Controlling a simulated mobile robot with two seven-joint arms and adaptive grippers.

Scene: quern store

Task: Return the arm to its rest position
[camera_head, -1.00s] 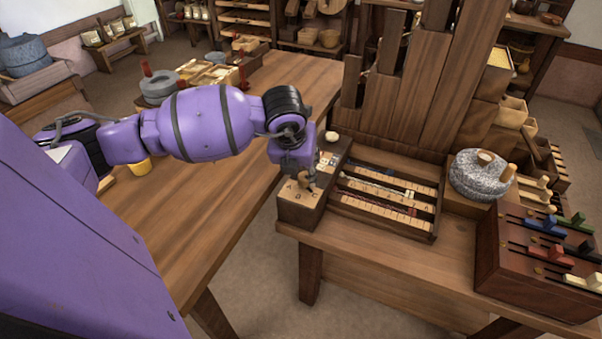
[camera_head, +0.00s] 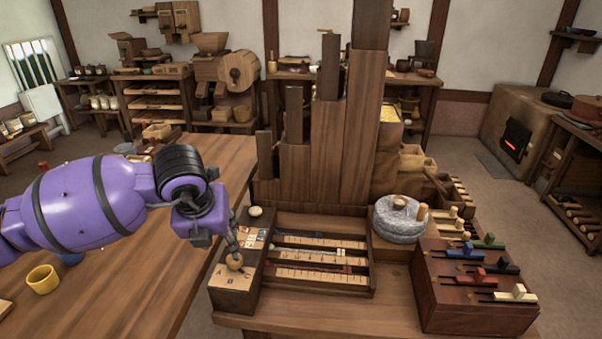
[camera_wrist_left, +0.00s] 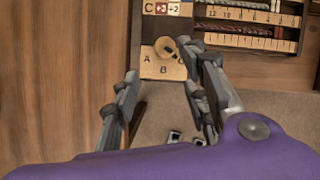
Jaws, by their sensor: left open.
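My left arm is purple and comes in from the left in the head view, over the long table. Its gripper (camera_head: 234,240) is over the near end of a dark wooden box (camera_head: 234,284) with a pale panel lettered A, B, C. In the left wrist view the two fingers of the gripper (camera_wrist_left: 163,75) are apart with nothing between them. A round wooden knob (camera_head: 235,261) on the lettered panel is close to the fingertips; it also shows in the left wrist view (camera_wrist_left: 165,47), near the right finger. Whether they touch I cannot tell. My right gripper is not in view.
A slotted rack with number strips (camera_head: 318,275) adjoins the box. Tall wooden columns (camera_head: 345,150) rise behind it. A grey stone quern (camera_head: 400,224) and a dark box with coloured sliders (camera_head: 475,303) stand to the right. A yellow cup (camera_head: 42,280) sits on the left table (camera_head: 135,270).

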